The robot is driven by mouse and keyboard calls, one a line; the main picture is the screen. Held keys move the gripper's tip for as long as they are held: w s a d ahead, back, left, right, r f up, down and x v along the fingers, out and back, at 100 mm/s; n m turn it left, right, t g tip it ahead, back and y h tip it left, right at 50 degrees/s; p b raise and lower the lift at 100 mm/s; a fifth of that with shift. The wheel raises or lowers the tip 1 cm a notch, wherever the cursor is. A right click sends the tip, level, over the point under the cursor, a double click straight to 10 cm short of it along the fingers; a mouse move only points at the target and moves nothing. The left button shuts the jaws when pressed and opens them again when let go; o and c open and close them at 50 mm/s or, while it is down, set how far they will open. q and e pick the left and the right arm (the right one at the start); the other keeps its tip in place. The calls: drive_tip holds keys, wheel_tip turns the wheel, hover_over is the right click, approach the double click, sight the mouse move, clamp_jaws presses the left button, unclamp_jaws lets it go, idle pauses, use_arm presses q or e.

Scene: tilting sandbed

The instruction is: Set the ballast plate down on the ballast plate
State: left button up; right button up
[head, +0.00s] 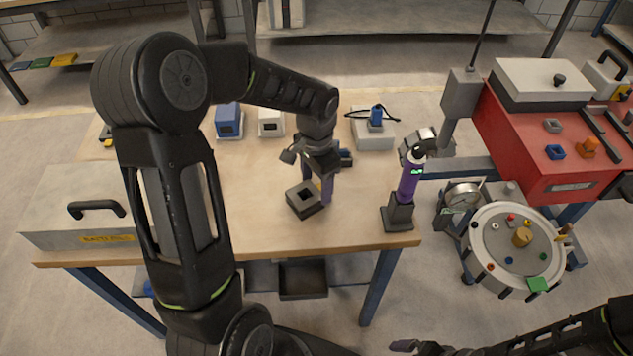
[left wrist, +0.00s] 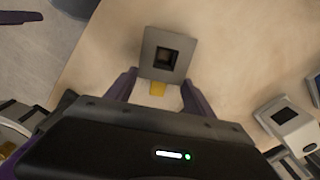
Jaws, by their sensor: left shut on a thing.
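A dark grey square ballast plate (head: 304,199) with a square hole is low over the wooden table, near its front edge. In the left wrist view the plate (left wrist: 148,52) shows from above, with a yellow tab (left wrist: 158,89) on its near side. My left gripper (head: 326,191) points down at the plate's right side. In the left wrist view its purple fingers (left wrist: 159,92) are on either side of the tab, shut on the plate. I cannot make out a second plate, or whether one lies under this one.
A purple handheld tool in a dark stand (head: 399,216) is right of the plate. Blue (head: 228,121) and white (head: 271,122) boxes stand behind. A grey case (head: 83,212) is at left. A round tray (head: 476,240) and red cabinet (head: 507,150) are at right. Bare tabletop lies around the plate.

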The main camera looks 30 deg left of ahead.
use_arm(q)
drive_tip(key=shift+f+b, duration=0.35)
drive_tip(key=shift+f, duration=0.1)
idle(0.4)
drive_tip(key=o, duration=1.5)
drive_tip(key=shift+o, duration=0.2)
drive_tip(key=shift+o, duration=1.1)
drive_tip(key=shift+r, duration=0.1)
drive_tip(key=shift+r+p, duration=3)
drive_tip(key=shift+r, duration=0.95)
